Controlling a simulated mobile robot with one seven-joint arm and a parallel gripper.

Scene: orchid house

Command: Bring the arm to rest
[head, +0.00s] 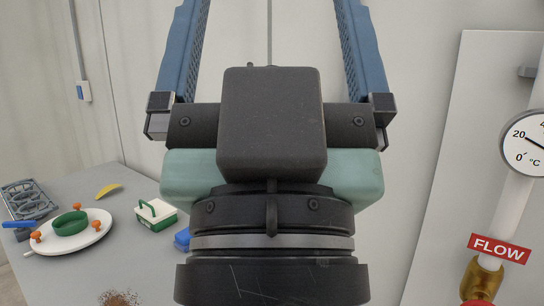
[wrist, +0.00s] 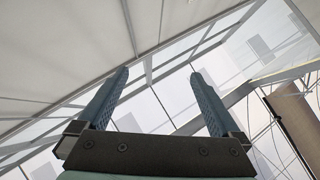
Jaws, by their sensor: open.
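My gripper (head: 268,40) fills the middle of the head view, raised and pointing up in front of a pale wall. Its two blue fingers are spread wide apart with nothing between them. In the wrist view the same fingers (wrist: 158,85) stand apart and empty against the roof panels and frame bars. The fingertips are cut off at the top of the head view. Nothing touches the gripper in either view.
A grey table (head: 95,186) stands low at left. It holds a white round tray (head: 90,240) with a green ring (head: 70,223), a yellow banana-shaped thing (head: 108,190), a green-and-white box (head: 155,214) and spilled soil (head: 120,299). A pipe with a gauge (head: 525,143) and FLOW sign (head: 499,248) stands right.

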